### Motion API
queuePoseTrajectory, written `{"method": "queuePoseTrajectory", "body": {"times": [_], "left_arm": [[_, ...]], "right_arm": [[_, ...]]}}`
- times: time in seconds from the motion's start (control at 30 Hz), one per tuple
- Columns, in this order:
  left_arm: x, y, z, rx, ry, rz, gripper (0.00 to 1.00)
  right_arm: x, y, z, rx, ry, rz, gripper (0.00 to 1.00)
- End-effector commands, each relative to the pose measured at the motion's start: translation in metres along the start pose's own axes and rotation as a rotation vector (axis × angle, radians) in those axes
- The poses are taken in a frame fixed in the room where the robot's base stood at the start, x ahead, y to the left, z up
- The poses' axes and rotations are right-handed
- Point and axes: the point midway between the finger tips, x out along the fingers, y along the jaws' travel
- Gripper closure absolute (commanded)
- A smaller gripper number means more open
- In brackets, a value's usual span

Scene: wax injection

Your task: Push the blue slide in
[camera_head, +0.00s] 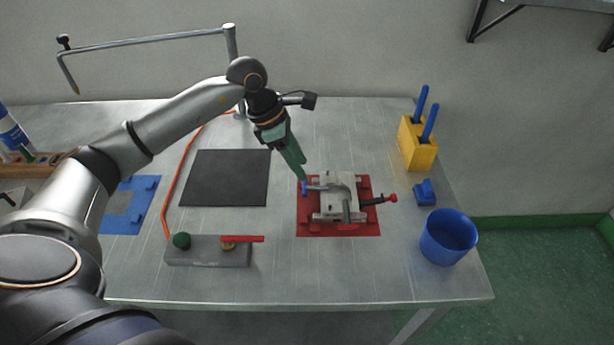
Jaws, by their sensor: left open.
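The blue slide (305,189) shows as a small blue end on the left side of a grey metal mould (338,203). The mould sits on a red plate (370,226) on the table. My left gripper (302,174) has green fingers that point down, with their tips just above and at the blue end. The gripper is open, though the gap between its fingers is hard to see from here. I cannot tell whether the fingertips touch the slide. My right gripper is not in view.
A red-tipped handle (393,197) sticks out right of the mould. A blue cup (447,238), a small blue block (425,192) and a yellow holder (417,145) stand at the right. A black mat (226,178) and a grey block with a red lever (208,252) lie left.

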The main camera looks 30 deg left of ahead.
Motion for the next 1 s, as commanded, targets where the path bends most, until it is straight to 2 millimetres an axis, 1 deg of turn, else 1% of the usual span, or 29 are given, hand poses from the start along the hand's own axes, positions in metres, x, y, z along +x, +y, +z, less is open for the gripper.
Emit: {"method": "queuePoseTrajectory", "body": {"times": [0.03, 0.13, 0.23, 0.33, 0.5, 1.0], "left_arm": [[-0.012, 0.001, 0.000, 0.002, -0.001, 0.006, 0.55], [-0.032, 0.001, 0.000, 0.000, 0.000, 0.005, 0.55], [-0.047, 0.001, 0.000, 0.000, -0.001, 0.003, 0.55], [-0.057, 0.000, 0.000, 0.000, 0.000, 0.002, 0.55], [-0.064, 0.000, 0.000, 0.000, -0.001, 0.000, 0.55], [-0.063, 0.000, 0.000, 0.000, 0.000, -0.001, 0.55]], "right_arm": [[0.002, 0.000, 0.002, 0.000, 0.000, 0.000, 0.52], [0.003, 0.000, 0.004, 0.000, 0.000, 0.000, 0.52], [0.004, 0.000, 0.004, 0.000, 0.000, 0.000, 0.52], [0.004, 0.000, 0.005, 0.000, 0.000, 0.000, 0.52], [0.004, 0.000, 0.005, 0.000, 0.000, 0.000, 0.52], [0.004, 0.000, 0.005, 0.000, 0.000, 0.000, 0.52]]}}
